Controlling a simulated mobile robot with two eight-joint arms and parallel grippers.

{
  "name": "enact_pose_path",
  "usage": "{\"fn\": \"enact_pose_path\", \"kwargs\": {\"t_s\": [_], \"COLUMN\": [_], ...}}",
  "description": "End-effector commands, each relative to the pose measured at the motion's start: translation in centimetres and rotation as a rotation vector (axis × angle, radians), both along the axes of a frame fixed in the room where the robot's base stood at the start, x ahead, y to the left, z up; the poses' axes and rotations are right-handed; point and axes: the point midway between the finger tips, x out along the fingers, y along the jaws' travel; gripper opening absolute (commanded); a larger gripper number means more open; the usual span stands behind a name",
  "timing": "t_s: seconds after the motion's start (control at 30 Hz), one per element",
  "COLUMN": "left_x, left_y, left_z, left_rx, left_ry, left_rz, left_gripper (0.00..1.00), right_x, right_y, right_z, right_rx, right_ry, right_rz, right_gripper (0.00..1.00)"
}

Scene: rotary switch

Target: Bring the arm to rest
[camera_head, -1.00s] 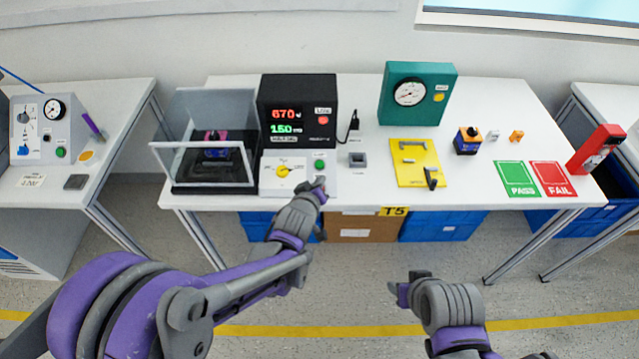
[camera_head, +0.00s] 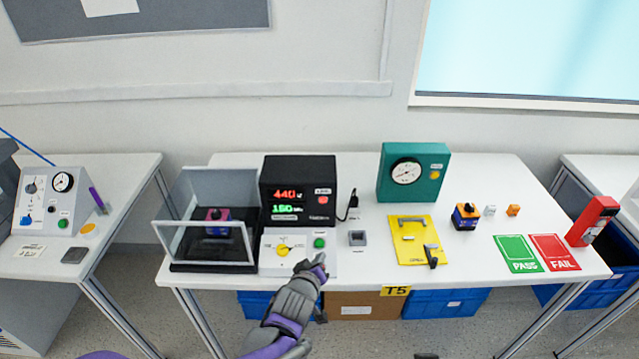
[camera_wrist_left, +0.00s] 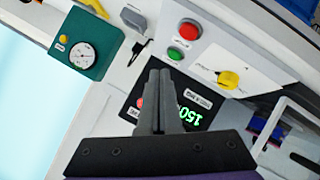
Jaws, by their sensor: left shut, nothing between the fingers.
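My left gripper (camera_head: 318,262) is shut and empty. It is at the table's front edge, in front of the white control panel (camera_head: 267,263) and apart from its knob. The panel has a yellow rotary knob (camera_head: 283,250) and a green button (camera_head: 319,243). In the left wrist view the shut fingers (camera_wrist_left: 161,75) point up the picture, with the knob (camera_wrist_left: 228,79), the green button (camera_wrist_left: 175,53) and a red button (camera_wrist_left: 189,31) beyond them. The black display box (camera_head: 298,190) reads 440 in red and 150 in green.
A clear-walled black fixture (camera_head: 212,266) stands left of the panel. A teal gauge box (camera_head: 412,173), a yellow plate (camera_head: 419,240), a small dark-blue and orange block (camera_head: 465,216) and PASS (camera_head: 518,254) and FAIL (camera_head: 555,252) mats are to the right.

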Motion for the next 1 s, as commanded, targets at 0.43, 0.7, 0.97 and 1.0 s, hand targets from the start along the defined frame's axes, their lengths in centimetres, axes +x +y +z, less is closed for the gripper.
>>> {"fn": "enact_pose_path", "kwargs": {"t_s": [0.43, 0.7, 0.97, 1.0], "left_x": [-6.9, -17.8, -25.8, -26.4], "left_y": [8.5, 15.0, 17.3, 17.4], "left_z": [2.7, 3.0, 1.9, 1.7], "left_rx": [0.238, 0.443, 0.539, 0.545], "left_ry": [0.164, 0.374, 0.511, 0.521], "left_rz": [-0.005, -0.098, -0.212, -0.223], "left_gripper": [0.00, 0.00, 0.00, 0.00], "right_x": [0.0, 0.1, 0.1, 0.1], "right_y": [0.0, 0.0, 0.0, 0.0], "right_z": [0.1, 0.2, 0.2, 0.2], "right_rx": [0.000, 0.000, 0.000, 0.000], "right_ry": [0.000, -0.001, -0.001, -0.001], "right_rz": [0.000, 0.000, 0.000, 0.000], "right_gripper": [0.50, 0.50, 0.50, 0.50]}}
